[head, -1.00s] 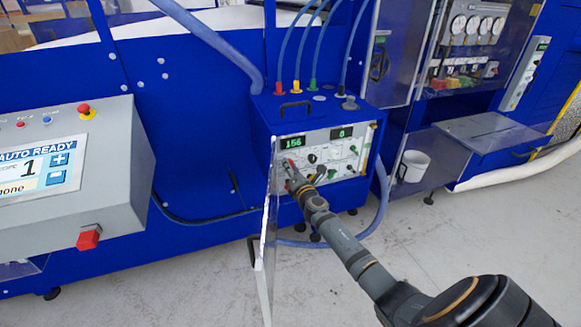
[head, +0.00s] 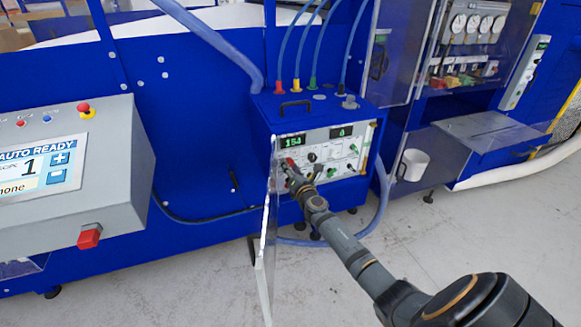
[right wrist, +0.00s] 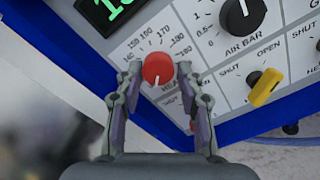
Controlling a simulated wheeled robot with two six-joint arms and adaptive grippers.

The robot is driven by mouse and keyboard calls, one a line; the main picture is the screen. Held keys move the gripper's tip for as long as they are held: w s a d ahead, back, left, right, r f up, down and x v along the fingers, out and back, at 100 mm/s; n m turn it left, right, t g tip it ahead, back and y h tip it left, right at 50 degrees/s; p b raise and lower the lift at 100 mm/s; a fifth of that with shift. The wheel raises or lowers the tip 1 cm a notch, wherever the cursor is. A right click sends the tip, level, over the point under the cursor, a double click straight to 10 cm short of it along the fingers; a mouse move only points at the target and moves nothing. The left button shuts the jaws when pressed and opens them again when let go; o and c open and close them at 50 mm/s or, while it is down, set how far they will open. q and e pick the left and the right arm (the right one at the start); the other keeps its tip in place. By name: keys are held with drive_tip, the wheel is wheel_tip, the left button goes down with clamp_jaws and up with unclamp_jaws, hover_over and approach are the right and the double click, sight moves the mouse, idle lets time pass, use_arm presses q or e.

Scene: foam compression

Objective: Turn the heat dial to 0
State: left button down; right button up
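The heat dial (right wrist: 157,70) is a red round knob with a white mark pointing down and slightly left in the right wrist view. A printed scale, including 150, 160 and 170, curves around its top. My right gripper (right wrist: 158,72) has one fingertip on each side of the knob, and both appear to touch it. In the head view my right gripper (head: 288,168) is at the left part of the control box's front panel. The box's left green display (head: 292,141) reads about 154. My left gripper is not in view.
The blue control box (head: 285,105) has other knobs, including a black air bar knob (right wrist: 242,16) and a yellow lever (right wrist: 265,88) close by. A clear open door (head: 267,240) stands left of my right arm. A grey touchscreen console (head: 120,200) is at the left.

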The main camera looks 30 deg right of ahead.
drive_tip(key=shift+o, duration=0.9)
drive_tip(key=shift+r, duration=0.1)
drive_tip(key=v, duration=1.2)
drive_tip(key=s+d+f+m+g, duration=0.1)
drive_tip(key=s+f+m+g, duration=0.3)
drive_tip(key=f, duration=0.8)
drive_tip(key=s+f+m+g, duration=0.2)
drive_tip(key=s+f+m, duration=0.35)
drive_tip(key=f, duration=0.55)
drive_tip(key=s+d+f+m+g, duration=0.1)
drive_tip(key=s+f+m+g, duration=0.4)
drive_tip(key=f, duration=0.7)
drive_tip(key=s+a+f+m+g+y, duration=0.1)
drive_tip(key=s+a+f+m, duration=0.2)
drive_tip(key=s+f, duration=0.3)
drive_tip(key=s+a+f+m+g+y, duration=0.1)
drive_tip(key=s+a+f+m, duration=0.3)
drive_tip(key=s, duration=1.1)
drive_tip(key=s+a+f+m+g+y, duration=0.1)
drive_tip(key=s+a+f+m+g, duration=0.2)
drive_tip(key=s+a+f, duration=0.3)
drive_tip(key=s+f+m, duration=0.1)
drive_tip(key=s+f, duration=0.1)
drive_tip(key=s, duration=0.3)
drive_tip(key=shift+a, duration=0.15)
